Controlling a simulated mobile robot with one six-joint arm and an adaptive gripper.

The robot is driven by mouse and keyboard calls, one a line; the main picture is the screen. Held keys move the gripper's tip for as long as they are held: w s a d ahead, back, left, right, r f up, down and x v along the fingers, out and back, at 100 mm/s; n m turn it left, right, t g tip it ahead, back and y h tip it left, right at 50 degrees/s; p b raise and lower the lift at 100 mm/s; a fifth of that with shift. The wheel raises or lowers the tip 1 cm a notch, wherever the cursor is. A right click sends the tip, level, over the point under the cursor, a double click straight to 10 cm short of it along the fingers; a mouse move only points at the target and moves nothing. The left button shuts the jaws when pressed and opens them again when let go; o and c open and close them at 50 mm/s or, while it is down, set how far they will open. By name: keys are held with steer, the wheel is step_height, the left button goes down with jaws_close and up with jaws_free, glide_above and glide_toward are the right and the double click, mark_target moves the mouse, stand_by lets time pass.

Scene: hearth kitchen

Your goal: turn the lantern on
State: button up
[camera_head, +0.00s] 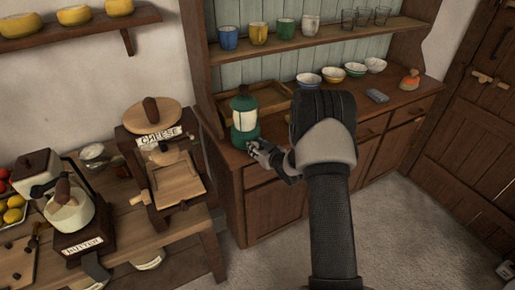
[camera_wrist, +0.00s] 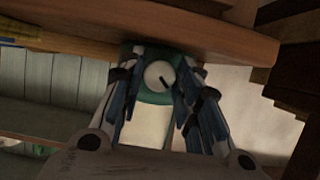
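The lantern (camera_head: 243,119) stands upright on the left end of the wooden sideboard's counter. It has a green top and base and a pale globe. In the wrist view its round white knob (camera_wrist: 155,74) with a dark mark sits on the green base, and the pale globe (camera_wrist: 146,126) shows below it. I cannot tell whether it is lit. My gripper (camera_head: 252,148) is at the lantern's lower front. In the wrist view my gripper's fingers (camera_wrist: 160,92) are spread, one on each side of the knob, with small gaps visible. Contact is not clear.
A wooden tray (camera_head: 268,98) stands behind the lantern. Bowls (camera_head: 333,75), a grey block (camera_head: 376,96) and an orange-topped item (camera_head: 409,80) are further right on the counter. Cups (camera_head: 258,33) line the shelf above. A cheese press (camera_head: 165,160) stands on the table to the left.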

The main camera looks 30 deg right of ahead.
steer(key=c, duration=0.6)
steer(key=shift+o, duration=0.2)
steer(key=shift+f+n+b, duration=0.1)
steer(key=shift+n+b, duration=0.2)
steer(key=shift+b, duration=0.45)
steer(key=shift+h, duration=0.3)
steer(key=o, duration=1)
steer(key=shift+o, duration=0.2)
steer(key=v, duration=1.2)
